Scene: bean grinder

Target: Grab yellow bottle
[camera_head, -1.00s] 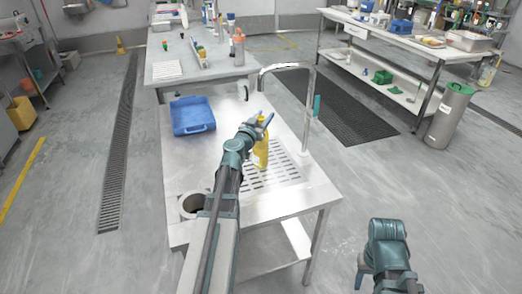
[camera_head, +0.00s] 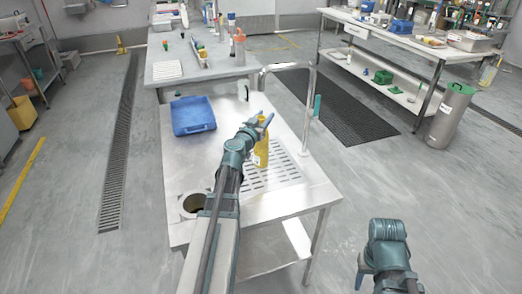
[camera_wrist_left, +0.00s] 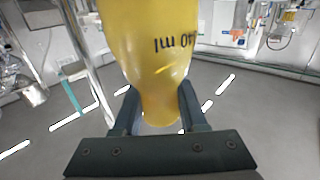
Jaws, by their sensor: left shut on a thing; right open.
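The yellow bottle (camera_head: 261,155) is upright at the slotted drain area of the steel sink table (camera_head: 236,211). I cannot tell whether its base touches the surface. My left gripper (camera_head: 265,122) is shut on the bottle's upper part. In the left wrist view the bottle (camera_wrist_left: 150,45) fills the middle, with dark print on its side, and its narrow end sits between both fingers (camera_wrist_left: 160,108). The gripper partly hides the bottle's top in the head view. My right gripper (camera_head: 364,272) is open and empty at the lower right, away from the table.
A tall curved faucet (camera_head: 309,105) stands just right of the bottle. A blue tray (camera_head: 192,115) lies at the table's back left. A round hole (camera_head: 193,203) is at its front left. A grey cylindrical bin (camera_head: 449,116) stands on the floor at right.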

